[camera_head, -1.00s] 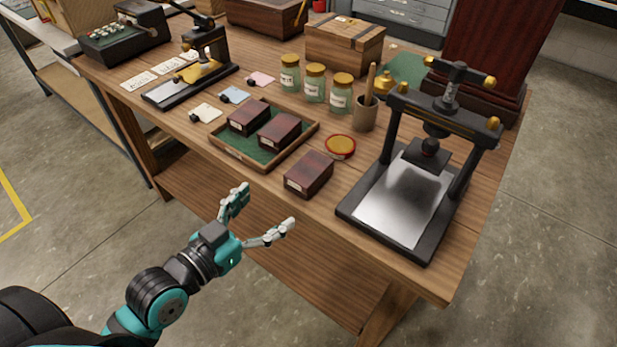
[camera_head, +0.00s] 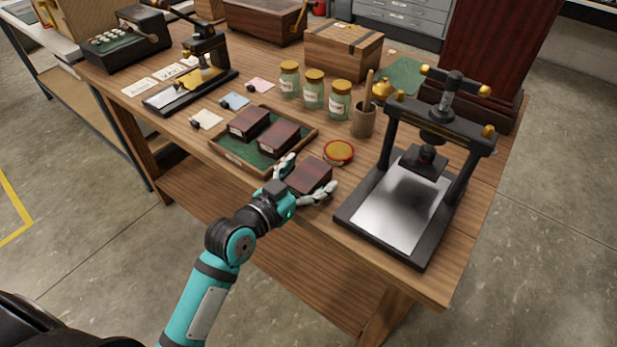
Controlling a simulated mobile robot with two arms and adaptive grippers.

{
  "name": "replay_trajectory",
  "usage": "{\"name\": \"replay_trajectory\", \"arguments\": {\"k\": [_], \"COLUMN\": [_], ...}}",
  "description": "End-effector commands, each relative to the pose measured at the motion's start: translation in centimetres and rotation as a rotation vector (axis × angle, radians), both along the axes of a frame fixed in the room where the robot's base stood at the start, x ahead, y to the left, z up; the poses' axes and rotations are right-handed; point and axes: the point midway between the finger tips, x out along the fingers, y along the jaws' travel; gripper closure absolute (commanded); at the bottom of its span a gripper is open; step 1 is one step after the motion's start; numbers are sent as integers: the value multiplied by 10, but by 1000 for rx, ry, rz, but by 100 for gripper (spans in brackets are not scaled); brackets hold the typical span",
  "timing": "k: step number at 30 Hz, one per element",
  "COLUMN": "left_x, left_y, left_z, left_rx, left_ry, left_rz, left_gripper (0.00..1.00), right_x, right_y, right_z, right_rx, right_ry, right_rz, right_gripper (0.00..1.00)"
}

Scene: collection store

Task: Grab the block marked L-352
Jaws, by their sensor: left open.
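Three dark red-brown blocks are on the wooden table. One block (camera_head: 309,174) lies on the bare tabletop near the front edge. A second block (camera_head: 249,122) and a third block (camera_head: 272,138) sit in a green-lined wooden tray (camera_head: 229,158). Their labels are too small to read, so I cannot tell which is L-352. My left gripper (camera_head: 308,180) is open, with one finger on each side of the block outside the tray. I cannot tell whether the fingers touch it. My right gripper is not in view.
A black press (camera_head: 403,205) stands close on the right. A round red-rimmed tin (camera_head: 339,152) lies just behind the loose block. Several glass jars, including one jar (camera_head: 340,100), and a cup (camera_head: 363,119) with a wooden-handled tool stand behind. The table's front edge runs under my left arm.

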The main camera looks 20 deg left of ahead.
Motion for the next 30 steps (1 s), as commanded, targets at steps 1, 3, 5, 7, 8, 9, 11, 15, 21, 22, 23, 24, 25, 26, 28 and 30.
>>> {"name": "replay_trajectory", "arguments": {"k": [1,3,5,7,8,9,11,15,21,22,23,24,25,26,28,30], "left_x": [1,1,1,1,1,1,1,1,1,1,1,1,1,1,1,1], "left_y": [-1,-1,0,0,0,0,0,0,0,0,0,0,0,0,0,0], "left_z": [0,0,0,0,0,0,0,0,0,0,0,0,0,0,0,2], "left_rx": [0,1,1,1,1,1,0,0,0,0,0,0,0,0,0,1], "left_ry": [0,0,0,0,0,0,0,1,1,1,-1,-1,-1,-1,-1,-1], "left_rz": [0,0,0,0,0,0,0,0,0,0,0,0,0,0,0,0], "left_gripper": [15,15,15,16,20,25,33,52,78,79,79,79,79,79,79,80], "right_x": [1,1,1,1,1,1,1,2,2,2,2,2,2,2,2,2], "right_y": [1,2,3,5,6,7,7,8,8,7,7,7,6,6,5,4], "right_z": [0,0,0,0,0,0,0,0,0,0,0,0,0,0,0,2], "right_rx": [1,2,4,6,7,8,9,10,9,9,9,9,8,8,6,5], "right_ry": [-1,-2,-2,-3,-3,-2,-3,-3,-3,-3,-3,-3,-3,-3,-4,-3], "right_rz": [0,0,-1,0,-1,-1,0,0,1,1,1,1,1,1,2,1], "right_gripper": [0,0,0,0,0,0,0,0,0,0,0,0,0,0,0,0]}}
